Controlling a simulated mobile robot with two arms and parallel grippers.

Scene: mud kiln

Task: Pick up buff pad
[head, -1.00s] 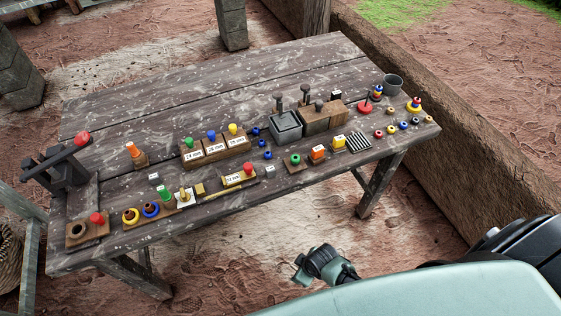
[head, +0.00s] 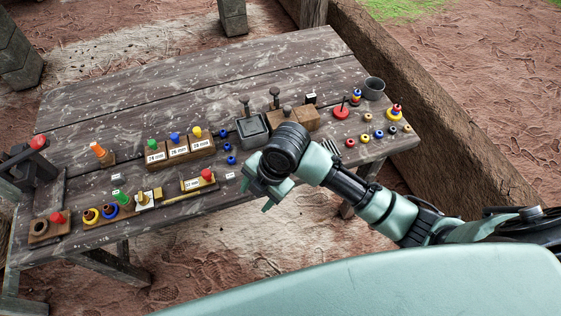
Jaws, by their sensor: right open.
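A small buff-coloured block (head: 158,193), which looks like the buff pad, lies near the table's front edge, beside a white card with a brass piece (head: 145,201). It is too small to make out in detail. My right gripper (head: 262,196) is open and empty over the table's front edge, to the right of the block and clearly apart from it. My right forearm and wrist hide part of the table's front right, where the orange and yellow blocks stood in view before. My left gripper is not in view.
The wooden table (head: 190,95) has clear room along its back. A wooden gauge with a red knob (head: 207,175) lies between the block and my gripper. Three labelled wooden blocks (head: 180,152) stand behind. A grey metal box (head: 252,131) stands further right.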

